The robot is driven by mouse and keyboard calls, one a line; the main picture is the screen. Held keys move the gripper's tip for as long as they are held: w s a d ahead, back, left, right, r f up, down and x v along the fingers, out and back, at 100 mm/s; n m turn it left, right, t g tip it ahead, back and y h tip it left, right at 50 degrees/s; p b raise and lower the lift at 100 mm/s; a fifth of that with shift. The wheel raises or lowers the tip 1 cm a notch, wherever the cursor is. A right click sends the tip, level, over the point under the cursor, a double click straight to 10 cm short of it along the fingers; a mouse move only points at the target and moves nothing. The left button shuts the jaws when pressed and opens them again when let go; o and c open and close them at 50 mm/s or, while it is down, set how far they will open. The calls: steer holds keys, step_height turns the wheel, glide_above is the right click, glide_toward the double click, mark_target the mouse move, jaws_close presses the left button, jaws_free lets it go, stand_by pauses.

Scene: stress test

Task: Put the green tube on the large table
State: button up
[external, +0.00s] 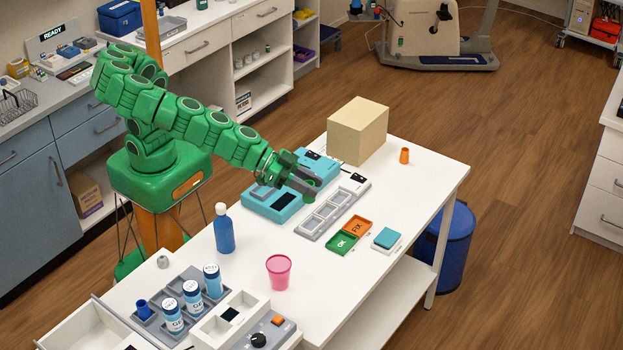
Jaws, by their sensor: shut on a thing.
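My gripper (308,189) is at the end of my green arm, over the right side of the teal device on the white table. It is shut on a small green piece, which looks like the green tube (310,198). Only the lower part of the tube shows below the dark fingers. I cannot tell whether it touches anything beneath. The large white table (425,190) runs from front left to back right, with bare surface on its right side.
A teal device (270,204) and a grey tray with square wells (325,214) are close to my gripper. A cardboard box (357,131), orange tube (404,156), pink cup (279,272) and blue bottle (223,230) also stand on the table. Green and orange squares lie near its middle.

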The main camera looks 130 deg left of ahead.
steer(key=s+d+f, duration=0.2)
steer(key=s+d, duration=0.2)
steer(key=d, duration=0.6)
steer(key=shift+s, duration=0.25)
steer(key=shift+n+y, duration=0.3)
steer(key=s+d, duration=0.2)
steer(key=d, duration=0.1)
steer(key=s+d+f, duration=0.1)
steer(key=s+d, duration=0.2)
steer(key=d, duration=0.1)
steer(key=s+d+f, duration=0.1)
steer(key=s+d, duration=0.2)
steer(key=shift+s+d, duration=0.25)
steer(key=s+d, duration=0.5)
steer(key=s, duration=0.6)
steer(key=s+d, duration=0.6)
steer(key=s, duration=0.4)
steer(key=shift+n+y, duration=0.3)
steer(key=shift+y, duration=0.1)
steer(key=w+d+f, duration=0.8)
steer(key=w+f, duration=0.1)
steer(key=shift+w, duration=0.1)
steer(key=shift+w+d+f, duration=0.3)
steer(key=shift+f, duration=0.2)
steer(key=shift+w+d+f, duration=0.25)
steer(key=shift+f, duration=1.55)
steer(key=shift+f, duration=0.1)
